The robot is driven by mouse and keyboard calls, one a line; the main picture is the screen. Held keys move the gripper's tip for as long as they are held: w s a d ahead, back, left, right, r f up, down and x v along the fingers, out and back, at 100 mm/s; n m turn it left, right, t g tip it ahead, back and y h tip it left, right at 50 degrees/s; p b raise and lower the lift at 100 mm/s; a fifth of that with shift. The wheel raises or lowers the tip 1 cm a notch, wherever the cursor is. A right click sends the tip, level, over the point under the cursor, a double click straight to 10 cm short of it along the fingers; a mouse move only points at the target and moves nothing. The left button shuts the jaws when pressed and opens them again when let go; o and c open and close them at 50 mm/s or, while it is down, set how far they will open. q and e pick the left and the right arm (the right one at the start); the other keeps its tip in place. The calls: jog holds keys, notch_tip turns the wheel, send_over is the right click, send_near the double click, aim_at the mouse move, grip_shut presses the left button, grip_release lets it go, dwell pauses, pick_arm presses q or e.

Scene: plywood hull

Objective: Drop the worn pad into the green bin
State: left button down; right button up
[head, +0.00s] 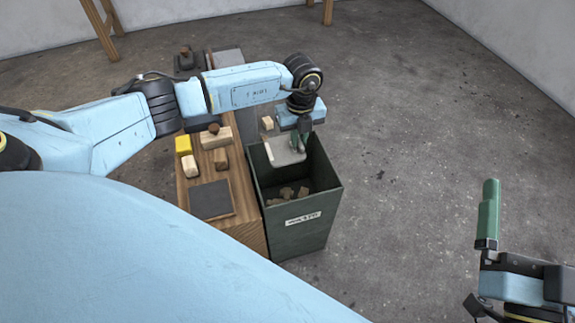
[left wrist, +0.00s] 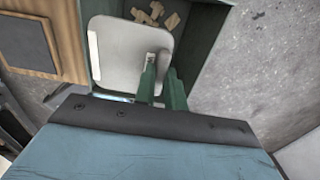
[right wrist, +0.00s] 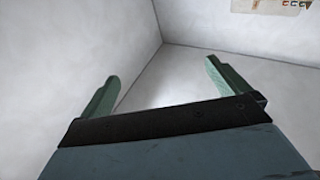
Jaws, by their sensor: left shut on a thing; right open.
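The worn pad (head: 284,151), a flat pale grey plate with rounded corners, is held over the opening of the green bin (head: 297,239). My left gripper (head: 299,138) is shut on it. In the left wrist view the green fingers (left wrist: 162,80) close on a raised grip at one side of the pad (left wrist: 122,52). The bin is dark green with a white label, and its far rim is partly hidden by the gripper and pad. My right gripper (head: 488,212) is open and empty, away to the right; in the right wrist view its fingers (right wrist: 156,78) stand apart.
Wood scraps (head: 288,192) lie in the bin. The concrete floor right of the bin is clear.

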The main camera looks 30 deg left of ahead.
jog(key=shift+r, duration=0.15)
pick_arm(q)
jog(key=c, duration=1.4)
grip_release()
notch_tip(320, 180, up, 4)
jog(key=shift+f+p, duration=0.2)
jog(key=shift+p, duration=0.65)
notch_tip(320, 180, up, 3)
jog(key=shift+r+p, duration=0.2)
jog(key=shift+p, duration=0.55)
pick_arm(e)
notch_tip(320, 180, down, 11)
jog(key=s+d+g+h, duration=0.1)
jog(key=d+g+h, duration=0.2)
jog(key=g, duration=0.5)
pick_arm(q)
notch_tip(320, 180, up, 6)
jog(key=shift+r+p, duration=0.2)
jog(key=shift+p, duration=1)
pick_arm(e)
jog(key=s+d+f+g+h, duration=0.2)
jog(key=s+d+f+g, duration=0.1)
jog(key=s+f+g, duration=0.3)
jog(key=shift+s+d+f+m, duration=0.15)
jog(key=shift+s+f+m, duration=0.25)
jog(key=shift+s+f, duration=0.55)
pick_arm(q)
jog(key=shift+d, duration=0.1)
pick_arm(e)
jog(key=shift+r, duration=0.1)
